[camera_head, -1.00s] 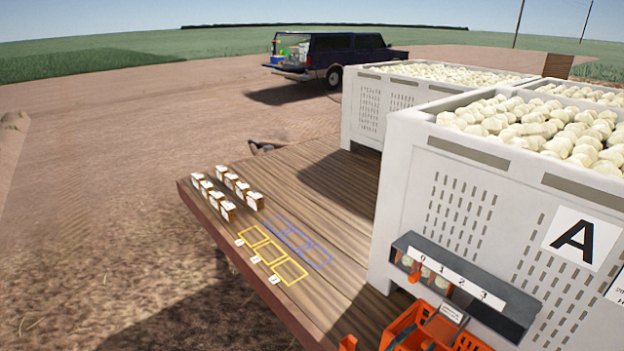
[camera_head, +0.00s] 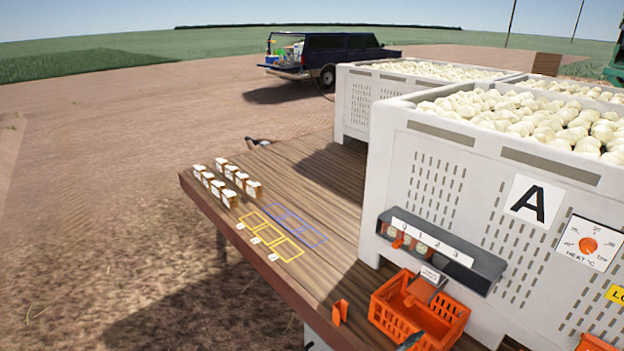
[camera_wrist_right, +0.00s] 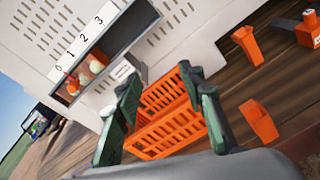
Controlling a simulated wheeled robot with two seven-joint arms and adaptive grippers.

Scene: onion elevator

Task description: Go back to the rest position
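My right gripper (camera_wrist_right: 161,80) shows in the right wrist view with its two dark green fingers spread apart and nothing between them. Behind the fingers is an orange crate (camera_wrist_right: 165,137), which also stands on the deck in the head view (camera_head: 393,321). I cannot tell the distance between fingers and crate. A small dark piece at the bottom edge of the head view, in front of the crate, may be the tip of my right gripper. My left gripper is in neither view.
A grey shelf (camera_head: 474,280) numbered 0 to 3, holding a few onions, is on the white bin (camera_head: 420,165) marked A. An orange piece (camera_head: 340,312) stands left of the crate. Several small boxes (camera_head: 227,197) sit near yellow and blue outlines on the wooden deck (camera_head: 330,175).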

